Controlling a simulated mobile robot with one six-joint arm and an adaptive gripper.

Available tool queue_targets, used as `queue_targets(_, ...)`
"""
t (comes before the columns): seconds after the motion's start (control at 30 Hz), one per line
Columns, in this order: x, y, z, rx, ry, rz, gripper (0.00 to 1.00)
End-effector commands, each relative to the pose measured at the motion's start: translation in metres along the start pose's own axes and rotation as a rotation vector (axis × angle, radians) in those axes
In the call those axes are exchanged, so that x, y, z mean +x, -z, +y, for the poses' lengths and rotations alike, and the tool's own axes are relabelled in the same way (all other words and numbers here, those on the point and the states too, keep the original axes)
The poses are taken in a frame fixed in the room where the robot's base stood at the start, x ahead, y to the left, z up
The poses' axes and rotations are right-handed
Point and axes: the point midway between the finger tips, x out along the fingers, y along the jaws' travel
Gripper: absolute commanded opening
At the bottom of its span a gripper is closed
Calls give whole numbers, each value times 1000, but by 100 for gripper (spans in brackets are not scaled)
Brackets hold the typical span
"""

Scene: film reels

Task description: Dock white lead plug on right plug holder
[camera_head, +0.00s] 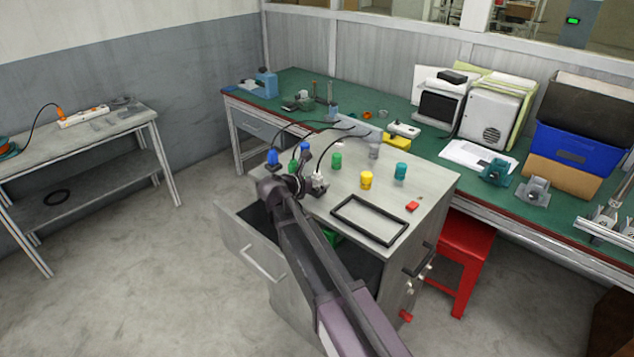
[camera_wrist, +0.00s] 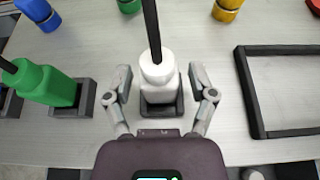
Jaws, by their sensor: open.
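The white lead plug (camera_wrist: 158,80) sits upright in a dark holder (camera_wrist: 178,103) on the grey cabinet top, with a black lead rising from its top. My gripper (camera_wrist: 161,75) is open, one finger on each side of the plug, with gaps visible between them. In the head view the white plug (camera_head: 319,180) is beside my gripper (camera_head: 303,186), partly behind my arm. A green plug (camera_wrist: 42,84) with a black lead sits in another dark holder (camera_wrist: 86,97) to the left of the white one.
A black rectangular frame (camera_head: 369,220) lies right of the plug. Yellow (camera_head: 367,179), teal (camera_head: 400,171) and green (camera_head: 337,160) pieces stand behind. Blue plugs (camera_head: 272,157) are at the left. An open drawer (camera_head: 250,247) juts out left of my arm.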

Motion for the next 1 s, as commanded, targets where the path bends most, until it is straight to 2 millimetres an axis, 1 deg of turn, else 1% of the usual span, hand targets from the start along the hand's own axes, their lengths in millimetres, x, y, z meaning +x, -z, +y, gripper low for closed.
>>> queue_targets(0.17,-2,-4,0,0,0,0,72)
queue_targets(0.27,-11,-4,0,-1,-2,0,72)
queue_targets(0.37,-23,-4,0,-1,-3,0,72)
queue_targets(0.8,-94,-5,0,-1,-3,0,72)
queue_targets(1.0,-114,-4,0,-1,-2,0,72)
